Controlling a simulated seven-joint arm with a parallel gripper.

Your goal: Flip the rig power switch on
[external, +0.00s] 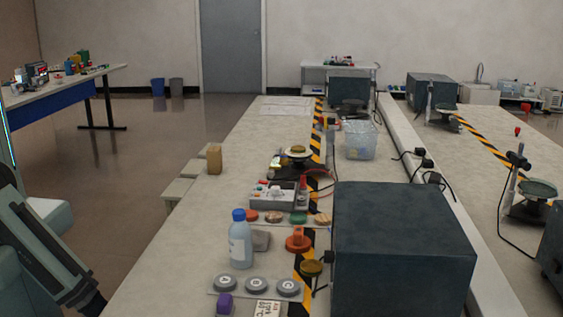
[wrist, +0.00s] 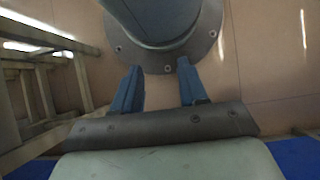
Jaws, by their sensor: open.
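No part is clearly recognisable as the rig power switch. A light grey box (external: 273,195) with small red and dark parts on top sits mid-bench, with red leads beside it; its controls are too small to read. My gripper (wrist: 159,68) shows in the wrist view with two blue fingers apart and nothing between them. It points down towards the floor and my own round base, away from the bench top. In the external view my arm is at the lower left, beside the bench; the fingertips cannot be made out there.
A large dark box (external: 403,245) fills the bench's right front. A blue-capped bottle (external: 240,243), grey discs (external: 257,285), a purple block (external: 224,302) and an orange piece (external: 298,241) stand near the front. A clear bin (external: 359,140) is farther back. Stools (wrist: 42,85) stand left in the wrist view.

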